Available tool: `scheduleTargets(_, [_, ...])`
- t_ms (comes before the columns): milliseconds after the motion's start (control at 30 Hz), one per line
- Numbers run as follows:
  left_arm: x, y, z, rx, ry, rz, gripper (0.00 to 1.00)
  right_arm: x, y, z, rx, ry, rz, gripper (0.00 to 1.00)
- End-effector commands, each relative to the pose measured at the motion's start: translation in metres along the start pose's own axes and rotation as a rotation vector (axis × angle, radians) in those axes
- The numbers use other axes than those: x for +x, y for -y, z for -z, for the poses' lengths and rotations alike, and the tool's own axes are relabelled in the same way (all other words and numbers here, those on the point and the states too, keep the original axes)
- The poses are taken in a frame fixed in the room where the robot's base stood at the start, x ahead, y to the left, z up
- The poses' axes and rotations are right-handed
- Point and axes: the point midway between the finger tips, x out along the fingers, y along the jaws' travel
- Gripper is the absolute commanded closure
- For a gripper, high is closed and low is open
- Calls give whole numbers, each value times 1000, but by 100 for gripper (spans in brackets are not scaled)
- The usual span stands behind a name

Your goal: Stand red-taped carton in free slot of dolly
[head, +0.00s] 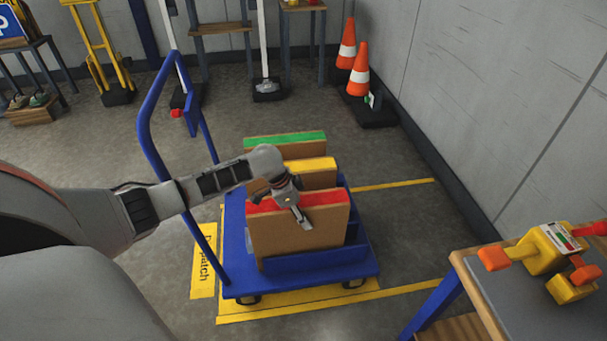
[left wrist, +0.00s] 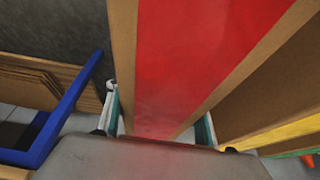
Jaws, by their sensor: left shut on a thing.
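The red-taped carton (head: 300,230) stands upright at the near end of the blue dolly (head: 232,250), behind a low blue wall. I cannot tell whether its hidden bottom rests on the deck. My left gripper (head: 297,212) is shut on its top edge. In the left wrist view the fingers (left wrist: 160,128) lie on both sides of the carton's red tape (left wrist: 190,60). A yellow-taped carton (head: 312,178) and a green-taped carton (head: 290,146) stand behind it on the dolly. My right gripper is not in view.
The dolly's blue handle (head: 147,120) rises on the left. A bench (head: 500,285) with yellow and orange items (head: 540,253) is at the lower right. Traffic cones (head: 358,72) stand by the right wall. A yellow floor label (head: 203,262) lies left of the dolly.

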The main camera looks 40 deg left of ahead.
Motion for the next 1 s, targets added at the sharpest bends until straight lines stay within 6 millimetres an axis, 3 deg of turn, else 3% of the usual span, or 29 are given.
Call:
scheduleTargets(333, [1,2,2,0,-6,3,100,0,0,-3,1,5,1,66])
scheduleTargets(367, [1,2,2,0,-6,3,41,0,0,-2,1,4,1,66])
scheduleTargets(400, [1,2,2,1,-6,3,30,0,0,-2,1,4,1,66])
scheduleTargets(767, [3,0,-2,1,2,-1,29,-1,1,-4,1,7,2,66])
scheduleTargets(1000, [-22,2,11,3,-6,6,29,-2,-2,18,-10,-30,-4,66])
